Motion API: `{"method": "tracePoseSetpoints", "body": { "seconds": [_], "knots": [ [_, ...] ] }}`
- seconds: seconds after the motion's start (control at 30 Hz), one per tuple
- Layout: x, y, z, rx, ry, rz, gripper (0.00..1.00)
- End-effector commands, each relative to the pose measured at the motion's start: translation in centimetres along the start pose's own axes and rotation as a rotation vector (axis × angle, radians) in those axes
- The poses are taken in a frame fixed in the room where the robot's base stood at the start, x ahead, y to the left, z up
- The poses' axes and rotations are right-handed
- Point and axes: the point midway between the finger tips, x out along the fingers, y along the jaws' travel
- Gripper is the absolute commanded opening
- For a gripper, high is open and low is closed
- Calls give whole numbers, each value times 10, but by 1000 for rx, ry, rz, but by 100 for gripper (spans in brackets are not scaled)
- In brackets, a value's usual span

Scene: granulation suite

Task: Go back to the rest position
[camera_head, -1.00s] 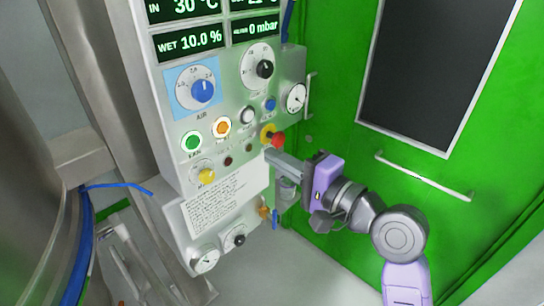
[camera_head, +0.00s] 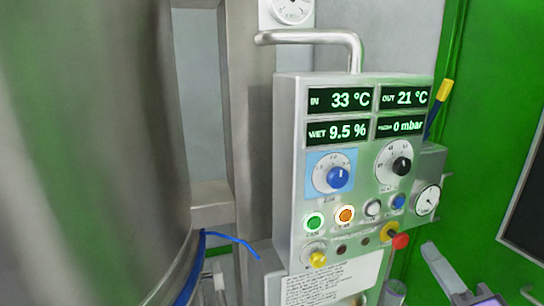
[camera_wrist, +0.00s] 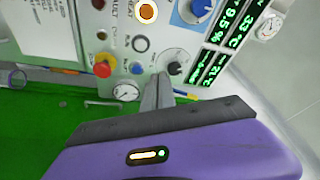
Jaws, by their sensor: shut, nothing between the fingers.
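My gripper (camera_wrist: 157,92) is shut and empty in the wrist view, its grey fingers pointing toward the control panel. In the head view my gripper (camera_head: 434,254) shows at the lower right, beside the panel's right edge and apart from it; the rest of my arm is mostly cut off by the frame. The grey control panel (camera_head: 283,180) carries displays reading IN 33 °C, OUT 21 °C, WET 9.5 % and 0 mbar. It has a blue knob (camera_head: 337,177), a black knob (camera_head: 402,166), a lit green button (camera_head: 314,222) and a lit orange button (camera_head: 345,215).
A red emergency knob (camera_head: 400,241) and a round gauge (camera_head: 427,200) stick out at the panel's right side, near my gripper. A large steel vessel (camera_head: 90,150) fills the left. A green door (camera_head: 490,130) with a dark window stands at the right.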

Motion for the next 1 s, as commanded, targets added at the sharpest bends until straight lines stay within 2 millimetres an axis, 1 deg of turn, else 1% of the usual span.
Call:
{"method": "tracePoseSetpoints", "body": {
  "seconds": [0.03, 0.17, 0.27, 0.43, 0.6, 0.73, 0.9, 1.0],
  "knots": [
    [-10, 8, 2, -58, 25, 14, 0],
    [-37, 26, 7, -226, 84, 48, 0],
    [-64, 40, 16, -364, 112, 84, 0],
    [-117, 58, 37, -603, 122, 142, 0],
    [-172, 67, 62, -811, 84, 184, 0],
    [-214, 69, 81, -945, 30, 203, 0],
    [-269, 69, 106, -1072, -73, 221, 0],
    [-301, 69, 120, -1109, -149, 232, 0]
  ]
}}
